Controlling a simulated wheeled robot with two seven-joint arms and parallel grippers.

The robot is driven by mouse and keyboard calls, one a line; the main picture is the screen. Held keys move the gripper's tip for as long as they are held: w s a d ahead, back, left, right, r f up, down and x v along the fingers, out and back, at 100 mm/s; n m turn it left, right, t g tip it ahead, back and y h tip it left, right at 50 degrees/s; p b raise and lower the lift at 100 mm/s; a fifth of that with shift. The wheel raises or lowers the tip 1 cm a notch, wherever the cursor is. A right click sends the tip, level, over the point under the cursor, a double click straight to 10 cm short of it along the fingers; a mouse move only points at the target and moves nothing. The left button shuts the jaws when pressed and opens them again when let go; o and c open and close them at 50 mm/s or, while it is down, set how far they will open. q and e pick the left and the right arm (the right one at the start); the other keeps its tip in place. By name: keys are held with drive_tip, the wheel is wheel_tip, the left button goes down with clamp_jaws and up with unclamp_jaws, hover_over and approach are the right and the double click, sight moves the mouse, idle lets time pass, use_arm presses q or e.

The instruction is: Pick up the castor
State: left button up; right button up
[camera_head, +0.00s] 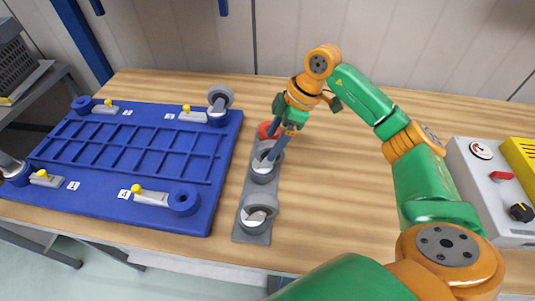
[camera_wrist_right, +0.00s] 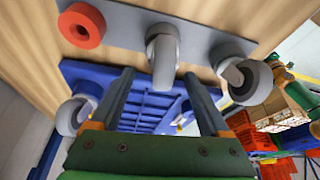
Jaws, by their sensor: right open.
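Two grey castors stand on a grey strip in the head view: a middle one (camera_head: 263,170) and a near one (camera_head: 257,215). My right gripper (camera_head: 269,147) is open above the middle castor, fingers pointing down. In the right wrist view, the middle castor (camera_wrist_right: 163,58) shows just beyond and between the two open fingertips (camera_wrist_right: 158,76). The near castor (camera_wrist_right: 247,80) is to the right there. Another castor (camera_head: 220,98) stands at the far right corner of the blue plate (camera_head: 150,155). Contact with the middle castor cannot be made out. My left gripper is not in view.
A red ring (camera_head: 268,130) sits at the far end of the grey strip (camera_head: 251,190), close to my right gripper. The blue plate has toggle clamps with yellow knobs. A control box (camera_head: 497,195) stands at the right. The wooden table (camera_head: 330,190) is clear between.

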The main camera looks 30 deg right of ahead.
sight(262, 154)
drive_tip(key=shift+w+a+f+p, duration=0.1)
drive_tip(key=shift+a+f+p, duration=0.7)
drive_tip(key=shift+a+f, duration=0.35)
drive_tip(key=f, duration=0.1)
drive_tip(key=w+f, duration=0.1)
drive_tip(key=shift+a+f, duration=0.15)
drive_tip(key=shift+f, duration=0.25)
drive_tip(key=shift+s+r, duration=0.1)
drive_tip(key=shift+s, duration=0.05)
drive_tip(key=c, duration=0.6)
clamp_jaws()
